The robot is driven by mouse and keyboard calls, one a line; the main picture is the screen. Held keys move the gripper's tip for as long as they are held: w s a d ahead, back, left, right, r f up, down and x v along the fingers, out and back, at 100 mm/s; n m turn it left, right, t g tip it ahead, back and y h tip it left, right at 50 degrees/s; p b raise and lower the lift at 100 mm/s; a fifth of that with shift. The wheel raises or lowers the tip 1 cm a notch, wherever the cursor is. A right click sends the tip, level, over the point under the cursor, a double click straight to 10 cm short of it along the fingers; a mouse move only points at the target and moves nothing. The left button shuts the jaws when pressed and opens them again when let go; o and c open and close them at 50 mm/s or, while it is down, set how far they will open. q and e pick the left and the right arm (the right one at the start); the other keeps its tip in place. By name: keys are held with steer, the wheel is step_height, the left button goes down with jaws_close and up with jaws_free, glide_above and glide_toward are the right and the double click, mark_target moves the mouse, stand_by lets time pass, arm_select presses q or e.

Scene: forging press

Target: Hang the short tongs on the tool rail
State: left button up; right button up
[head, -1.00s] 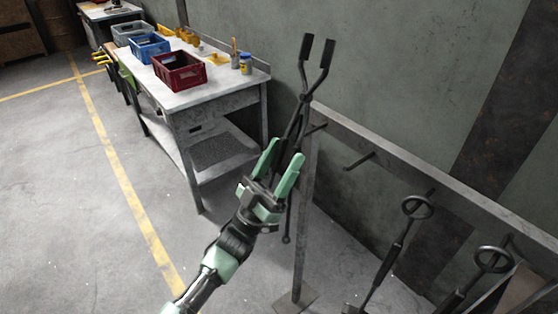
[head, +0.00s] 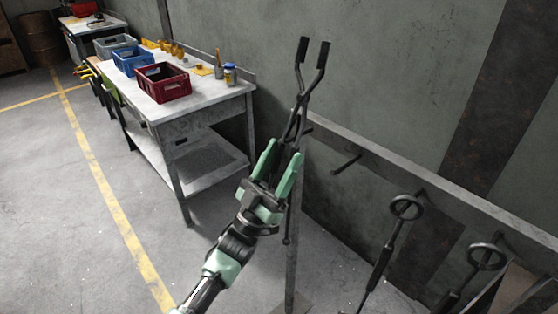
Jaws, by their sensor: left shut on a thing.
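The short tongs (head: 299,105) are dark metal and stand upright with their two jaw ends (head: 313,52) at the top. My left gripper (head: 275,168) has its green fingers around the tongs below the pivot and is shut on them. One handle end shows below the gripper. The tool rail (head: 415,182) is a grey bar on a post (head: 291,262), running to the right along the wall. The tongs are in front of the rail's left end; I cannot tell whether they touch it. A bare peg (head: 346,164) sticks out from the rail. My right gripper is not in view.
Two ring-handled tools (head: 406,208) (head: 487,257) hang on the rail to the right. A workbench (head: 205,105) stands at left with red (head: 162,83), blue (head: 133,60) and grey crates and a jar (head: 230,75). The floor at lower left is clear.

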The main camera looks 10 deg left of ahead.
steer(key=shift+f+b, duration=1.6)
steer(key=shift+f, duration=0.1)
